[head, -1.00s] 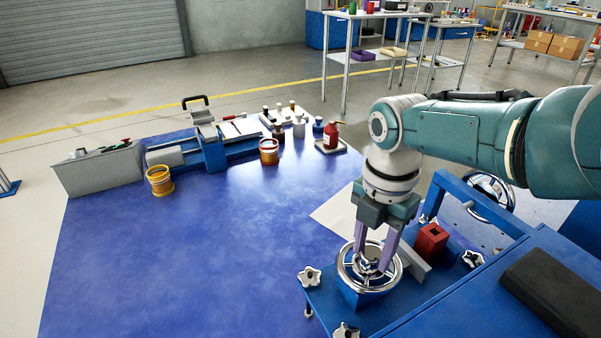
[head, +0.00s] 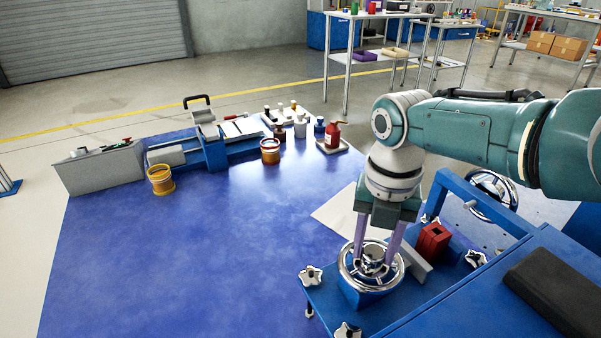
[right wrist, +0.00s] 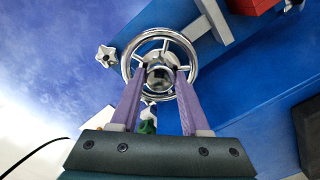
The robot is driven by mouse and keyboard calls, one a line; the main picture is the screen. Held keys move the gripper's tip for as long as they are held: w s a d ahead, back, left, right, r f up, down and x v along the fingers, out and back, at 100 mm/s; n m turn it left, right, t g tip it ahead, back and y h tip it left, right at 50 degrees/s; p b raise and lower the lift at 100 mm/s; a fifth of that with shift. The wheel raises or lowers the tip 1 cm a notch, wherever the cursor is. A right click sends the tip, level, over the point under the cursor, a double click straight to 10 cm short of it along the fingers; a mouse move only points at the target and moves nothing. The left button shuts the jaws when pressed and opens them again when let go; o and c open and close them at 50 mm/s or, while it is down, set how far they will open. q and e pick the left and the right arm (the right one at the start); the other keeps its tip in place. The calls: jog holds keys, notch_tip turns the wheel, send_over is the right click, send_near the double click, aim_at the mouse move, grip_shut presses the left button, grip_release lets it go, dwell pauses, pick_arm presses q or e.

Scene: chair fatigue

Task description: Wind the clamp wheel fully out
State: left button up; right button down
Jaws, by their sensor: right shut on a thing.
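The clamp wheel (head: 347,284) is a shiny chrome handwheel with spokes on a blue mount at the near left corner of the blue fixture. My right gripper (head: 375,264) points down at it from above, with its two purple fingers shut on the wheel's hub. The wheel also shows in the right wrist view (right wrist: 126,62), with the fingertips of my right gripper (right wrist: 160,72) on either side of the central hub. My left gripper is in neither view.
A red block (head: 432,241) and a grey bar stand just right of the wheel. White star knobs (head: 311,275) sit at the fixture's edge. A second chrome handwheel (head: 493,192) is behind the blue frame.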

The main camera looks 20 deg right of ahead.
aim_at(374, 251)
jog(key=shift+c, duration=1.9)
grip_release()
notch_tip(374, 251, up, 9)
jog(key=p, duration=0.6)
jog(key=shift+f, duration=0.15)
jog(key=shift+r, duration=0.6)
jog(key=shift+p, duration=0.3)
